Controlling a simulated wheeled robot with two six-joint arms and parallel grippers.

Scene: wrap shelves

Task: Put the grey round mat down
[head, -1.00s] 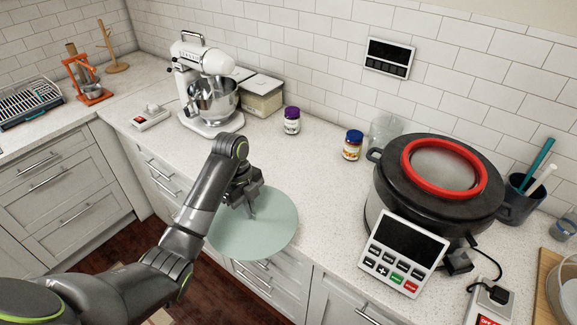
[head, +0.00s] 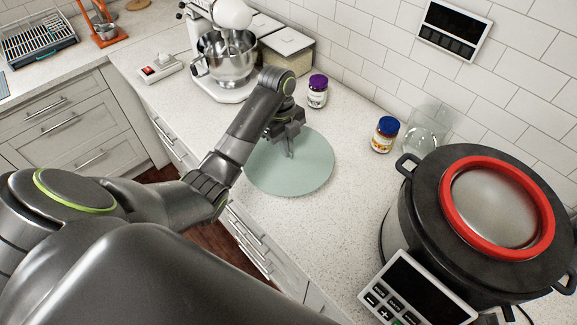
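The grey round mat (head: 309,172) is a flat, pale grey-green disc in the head view. It appears over the white speckled counter (head: 300,225), near its front edge; I cannot tell whether it lies flat on the counter or is just above it. My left gripper (head: 290,152) is over the upper left part of the mat, its fingers pointing down to the mat's surface. The fingertips are small and dark, and whether they are closed on the mat cannot be made out. My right gripper is not in view.
A mixer with a steel bowl (head: 226,55) stands behind left. A purple-lidded jar (head: 317,92), a blue-lidded jar (head: 384,135) and a clear glass (head: 427,130) stand along the wall. A large black cooker with a red ring (head: 447,205) fills the right. Counter between mat and cooker is clear.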

